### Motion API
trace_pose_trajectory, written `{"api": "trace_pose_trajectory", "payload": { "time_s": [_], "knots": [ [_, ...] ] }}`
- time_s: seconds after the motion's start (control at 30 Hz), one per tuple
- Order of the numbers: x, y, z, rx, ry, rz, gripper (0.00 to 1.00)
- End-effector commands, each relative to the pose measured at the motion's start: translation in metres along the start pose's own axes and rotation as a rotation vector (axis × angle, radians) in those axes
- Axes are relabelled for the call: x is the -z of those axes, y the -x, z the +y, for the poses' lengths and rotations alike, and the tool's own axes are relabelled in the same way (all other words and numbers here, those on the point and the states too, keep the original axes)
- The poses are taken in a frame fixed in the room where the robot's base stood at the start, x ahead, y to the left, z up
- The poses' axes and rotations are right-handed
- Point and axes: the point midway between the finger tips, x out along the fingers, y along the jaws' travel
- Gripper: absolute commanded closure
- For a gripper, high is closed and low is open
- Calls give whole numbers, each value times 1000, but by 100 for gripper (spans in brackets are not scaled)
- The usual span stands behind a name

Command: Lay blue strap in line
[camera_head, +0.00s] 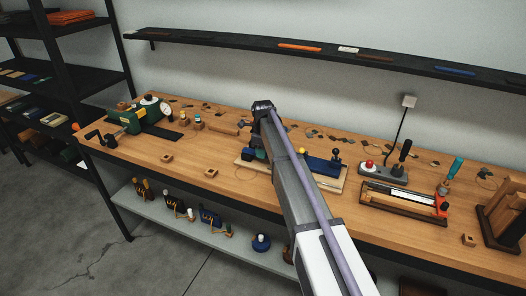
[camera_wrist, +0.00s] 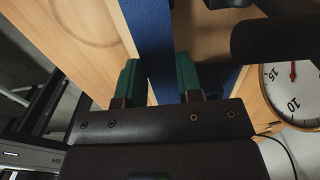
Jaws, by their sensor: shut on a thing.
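My gripper (camera_wrist: 160,80) is shut on a blue strap (camera_wrist: 150,35), whose flat band runs from between the green fingers to the top edge in the wrist view. In the head view my arm reaches over the middle of the bench and hides the fingers and the held strap. A blue fixture (camera_head: 321,167) with a black knob sits on a pale wooden board (camera_head: 327,184) just right of my arm. Another blue piece (camera_head: 455,71) lies on the wall shelf.
The wooden bench (camera_head: 225,174) has a green machine (camera_head: 139,118) at its left and a dial (camera_wrist: 290,88) close by in the wrist view. A switch box (camera_head: 382,172) and a wooden frame (camera_head: 403,204) stand right. The front left bench is mostly clear.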

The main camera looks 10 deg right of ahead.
Motion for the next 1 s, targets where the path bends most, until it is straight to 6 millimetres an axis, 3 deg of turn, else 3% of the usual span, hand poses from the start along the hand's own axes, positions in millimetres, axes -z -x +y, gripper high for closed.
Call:
{"api": "trace_pose_trajectory", "payload": {
  "time_s": [0.5, 0.87, 1.0],
  "knots": [
    [0, 45, 0, 0, 0, 0, 84],
    [0, 47, 0, 0, 0, 0, 84],
    [0, 58, 0, 0, 0, 0, 84]
  ]
}}
